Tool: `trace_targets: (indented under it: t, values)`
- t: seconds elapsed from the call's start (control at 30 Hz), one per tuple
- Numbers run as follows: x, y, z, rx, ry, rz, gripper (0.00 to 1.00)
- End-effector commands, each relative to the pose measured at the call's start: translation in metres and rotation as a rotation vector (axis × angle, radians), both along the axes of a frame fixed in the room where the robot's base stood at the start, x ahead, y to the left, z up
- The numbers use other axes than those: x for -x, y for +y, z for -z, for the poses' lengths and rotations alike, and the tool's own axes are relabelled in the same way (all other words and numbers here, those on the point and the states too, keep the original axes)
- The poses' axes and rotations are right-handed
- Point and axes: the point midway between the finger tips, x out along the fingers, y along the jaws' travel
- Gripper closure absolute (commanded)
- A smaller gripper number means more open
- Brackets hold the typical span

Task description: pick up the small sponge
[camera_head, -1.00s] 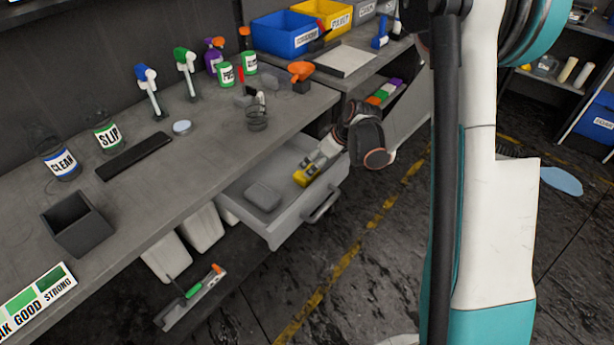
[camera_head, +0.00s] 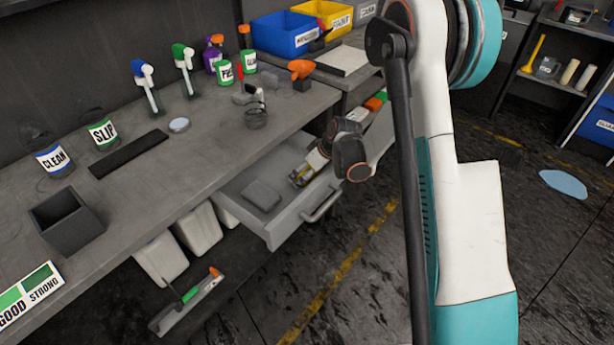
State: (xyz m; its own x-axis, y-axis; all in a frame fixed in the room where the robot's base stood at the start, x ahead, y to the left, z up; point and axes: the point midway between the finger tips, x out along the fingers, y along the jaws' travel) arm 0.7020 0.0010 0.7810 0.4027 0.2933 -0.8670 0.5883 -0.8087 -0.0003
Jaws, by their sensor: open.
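A grey block with rounded edges, which looks like a sponge (camera_head: 262,195), lies flat in the open drawer (camera_head: 293,226) under the workbench. My gripper (camera_head: 298,180) reaches into the drawer from the right, a short way to the right of the grey block and apart from it. My gripper is open. Something yellow shows at its tip; I cannot tell whether it is a small sponge or part of the gripper. The fingertips are small and partly hidden.
The workbench top (camera_head: 215,130) overhangs the drawer's back. The drawer's front wall and handle (camera_head: 322,207) stand near my wrist. White bins (camera_head: 199,228) and a tray with tools (camera_head: 187,302) are below. Spray bottles stand on the bench.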

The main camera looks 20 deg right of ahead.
Motion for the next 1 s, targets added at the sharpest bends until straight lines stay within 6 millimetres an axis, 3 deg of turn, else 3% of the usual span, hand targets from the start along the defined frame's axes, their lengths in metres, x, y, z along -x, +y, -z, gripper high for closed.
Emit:
trace_targets:
  t: [0.07, 0.13, 0.3, 0.77, 1.0]
  values:
    - [0.000, 0.000, -0.001, 0.000, 0.000, 0.000, 0.06]
    - [0.000, 0.000, -0.001, 0.000, 0.000, 0.000, 0.19]
    - [0.000, 0.000, -0.001, 0.000, 0.000, 0.000, 0.42]
    - [0.000, 0.000, -0.005, 0.000, 0.000, 0.000, 0.42]
    - [0.000, 0.000, -0.034, 0.000, 0.000, 0.000, 0.42]
